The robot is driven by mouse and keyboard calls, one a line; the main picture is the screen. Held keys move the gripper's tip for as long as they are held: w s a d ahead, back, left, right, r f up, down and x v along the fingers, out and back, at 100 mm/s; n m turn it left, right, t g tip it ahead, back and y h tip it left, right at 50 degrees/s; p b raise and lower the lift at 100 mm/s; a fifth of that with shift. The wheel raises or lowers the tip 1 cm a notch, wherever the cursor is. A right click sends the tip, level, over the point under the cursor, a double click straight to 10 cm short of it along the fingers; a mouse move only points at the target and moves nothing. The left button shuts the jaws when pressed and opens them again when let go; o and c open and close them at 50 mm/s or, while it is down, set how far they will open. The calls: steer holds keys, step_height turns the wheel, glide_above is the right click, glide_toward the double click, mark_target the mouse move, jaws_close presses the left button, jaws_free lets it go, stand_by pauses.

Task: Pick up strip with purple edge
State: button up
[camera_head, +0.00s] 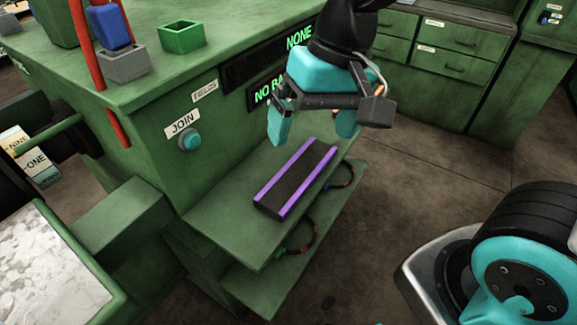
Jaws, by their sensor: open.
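The strip with purple edges (293,181) is a dark flat bar with a purple line along each long side. It lies flat on the upper green shelf (222,215) of the machine, slanting from lower left to upper right. My gripper (312,128) is turquoise and dark grey. It is open and empty, with its fingers pointing down. In the picture it appears above the far end of the strip, apart from it. The exact height of the gap cannot be told.
A lower shelf (262,285) holds dark ring-like bands. The green machine front has a JOIN button (190,139) and lit displays. A green open box (181,37) and a blue piece in a grey holder (122,62) stand on top.

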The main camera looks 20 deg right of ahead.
steer(key=w+d+f+m+h, duration=0.1)
steer(key=w+f+m, duration=0.1)
steer(key=w+m, duration=0.4)
steer(key=w+d+f+m+h, duration=0.2)
steer(key=w+m, duration=0.3)
glide_above(300, 177)
steer(key=shift+m, duration=0.3)
steer(key=f, duration=1)
steer(key=shift+w+a+f+p, duration=0.15)
steer(key=shift+a+f+p, duration=0.05)
steer(key=shift+f+p, duration=0.1)
steer(key=shift+d+f+p, duration=0.2)
steer(key=shift+f+p, duration=0.2)
steer(key=shift+f, duration=2.55)
steer(key=c, duration=1)
